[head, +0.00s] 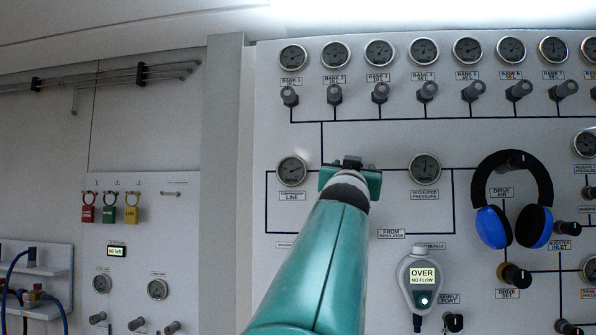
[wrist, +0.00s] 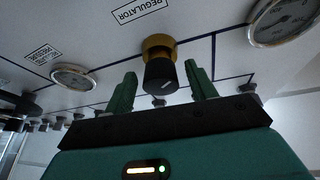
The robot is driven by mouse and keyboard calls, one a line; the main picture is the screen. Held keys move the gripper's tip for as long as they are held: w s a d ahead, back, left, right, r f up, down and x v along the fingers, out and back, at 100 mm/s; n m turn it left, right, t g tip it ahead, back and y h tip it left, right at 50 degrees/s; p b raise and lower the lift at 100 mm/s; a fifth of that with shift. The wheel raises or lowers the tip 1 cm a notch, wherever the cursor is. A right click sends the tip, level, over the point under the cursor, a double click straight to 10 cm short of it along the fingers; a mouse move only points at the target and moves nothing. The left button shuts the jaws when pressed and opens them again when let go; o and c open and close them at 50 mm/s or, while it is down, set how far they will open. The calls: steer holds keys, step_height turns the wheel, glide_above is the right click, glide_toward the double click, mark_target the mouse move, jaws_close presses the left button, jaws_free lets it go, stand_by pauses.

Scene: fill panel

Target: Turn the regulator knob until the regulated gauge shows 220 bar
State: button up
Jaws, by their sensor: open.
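The regulator knob (wrist: 160,72) has a black grip with a white mark and a yellow collar, below the REGULATOR label (wrist: 140,10) in the wrist view. My gripper (wrist: 162,80) is open, one green finger on each side of the knob with gaps showing. I cannot tell how far the fingertips reach along it. In the head view my gripper (head: 350,172) hides the knob. The regulated pressure gauge (head: 425,168) is right of my gripper; its reading is too small to tell. It seems to be the left gauge (wrist: 73,77) in the wrist view.
The compressor line gauge (head: 291,170) is close left of my gripper. Bank valves (head: 380,92) run in a row above. Headphones (head: 512,200) hang at the right, and a grey flow meter (head: 416,280) reading OVER, NO FLOW is below.

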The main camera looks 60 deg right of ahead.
steer(key=shift+s+a, duration=0.15)
steer(key=shift+a, duration=0.05)
steer(key=shift+d, duration=0.1)
steer(key=c, duration=1)
steer(key=shift+r+m, duration=0.1)
steer(key=shift+m, duration=0.5)
steer(key=o, duration=1)
steer(key=shift+a, duration=0.2)
steer(key=shift+d, duration=0.15)
